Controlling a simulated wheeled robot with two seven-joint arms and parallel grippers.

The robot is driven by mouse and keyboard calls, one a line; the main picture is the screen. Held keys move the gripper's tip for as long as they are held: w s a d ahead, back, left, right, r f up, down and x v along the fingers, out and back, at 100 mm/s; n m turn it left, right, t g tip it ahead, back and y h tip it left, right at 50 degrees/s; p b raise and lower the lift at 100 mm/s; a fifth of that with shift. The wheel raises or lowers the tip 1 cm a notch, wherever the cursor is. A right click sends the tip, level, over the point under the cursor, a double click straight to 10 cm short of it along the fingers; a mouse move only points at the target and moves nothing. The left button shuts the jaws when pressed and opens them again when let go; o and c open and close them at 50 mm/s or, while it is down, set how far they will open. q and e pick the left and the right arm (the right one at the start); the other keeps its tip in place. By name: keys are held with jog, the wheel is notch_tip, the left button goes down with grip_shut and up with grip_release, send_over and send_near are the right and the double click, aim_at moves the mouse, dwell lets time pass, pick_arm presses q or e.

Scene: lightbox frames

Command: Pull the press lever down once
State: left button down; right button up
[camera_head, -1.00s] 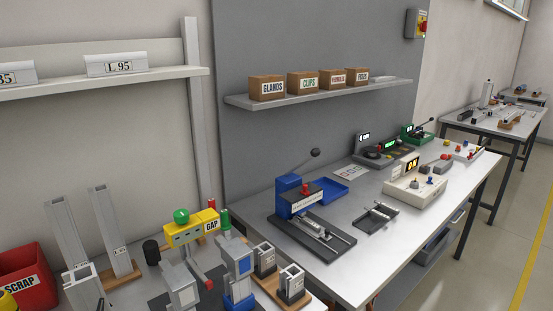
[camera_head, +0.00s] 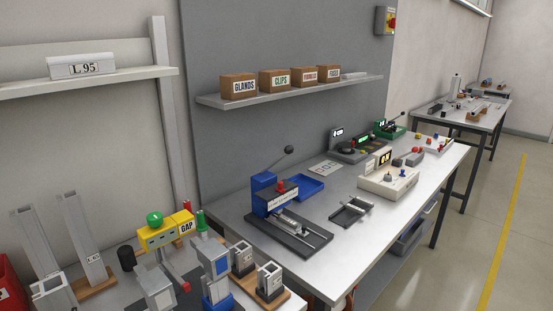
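A blue bench press (camera_head: 264,194) with a dark base and rail stands on the near part of the right-hand grey bench. Its lever (camera_head: 289,150) is a thin rod with a dark ball knob, raised and slanting up to the right. A red knob (camera_head: 281,187) sits on top of the press's front part. A smaller green device (camera_head: 387,129) farther back also has a raised dark-knobbed lever (camera_head: 403,114).
A yellow GAP unit (camera_head: 160,235) and upright profiles crowd the left bench. A shelf (camera_head: 290,92) with labelled boxes hangs above.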

jog(key=shift+c, duration=0.3)
grip_shut()
dwell(1.6)
